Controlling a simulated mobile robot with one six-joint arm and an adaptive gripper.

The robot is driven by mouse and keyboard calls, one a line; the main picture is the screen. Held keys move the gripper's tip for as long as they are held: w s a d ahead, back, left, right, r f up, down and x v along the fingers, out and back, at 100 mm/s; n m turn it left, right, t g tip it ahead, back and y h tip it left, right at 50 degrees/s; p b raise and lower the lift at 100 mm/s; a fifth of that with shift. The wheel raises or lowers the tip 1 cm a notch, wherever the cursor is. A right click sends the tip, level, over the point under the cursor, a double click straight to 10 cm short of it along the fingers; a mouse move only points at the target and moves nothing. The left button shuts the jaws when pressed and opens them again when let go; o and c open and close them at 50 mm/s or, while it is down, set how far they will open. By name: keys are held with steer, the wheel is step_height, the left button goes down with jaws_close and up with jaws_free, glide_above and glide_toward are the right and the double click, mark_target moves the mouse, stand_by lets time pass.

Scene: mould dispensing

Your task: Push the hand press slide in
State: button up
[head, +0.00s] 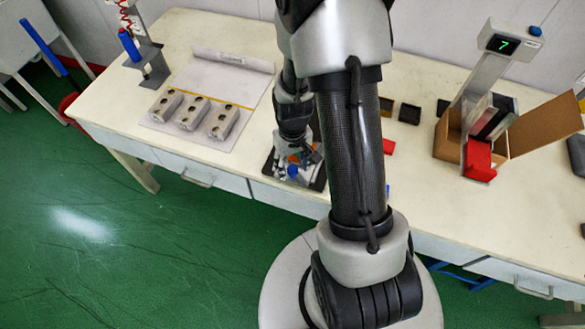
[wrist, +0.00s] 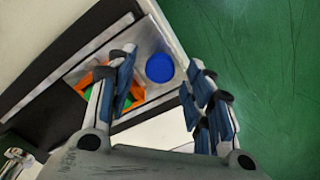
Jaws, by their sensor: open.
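The hand press (head: 297,174) stands on a dark base plate at the table's front edge, partly hidden behind my arm in the head view. Its round blue knob (head: 292,171) faces the front; in the wrist view the blue knob (wrist: 160,68) shows on a pale metal block. An orange frame (wrist: 82,88) with green inside lies left of the knob, partly behind a finger. My gripper (wrist: 160,78) is open and empty, with one finger to each side of the knob in the picture. Whether a finger touches the press cannot be told.
Three grey moulds (head: 193,112) lie on a white mat left of the press. A blue-handled stand (head: 130,47) is at the back left. A display post reading 7 (head: 502,45), a red block (head: 480,161) and an open cardboard box (head: 542,125) stand right. Green floor lies in front.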

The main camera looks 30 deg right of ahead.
steer(key=shift+f, duration=0.65)
steer(key=shift+c, duration=0.4)
jaws_close()
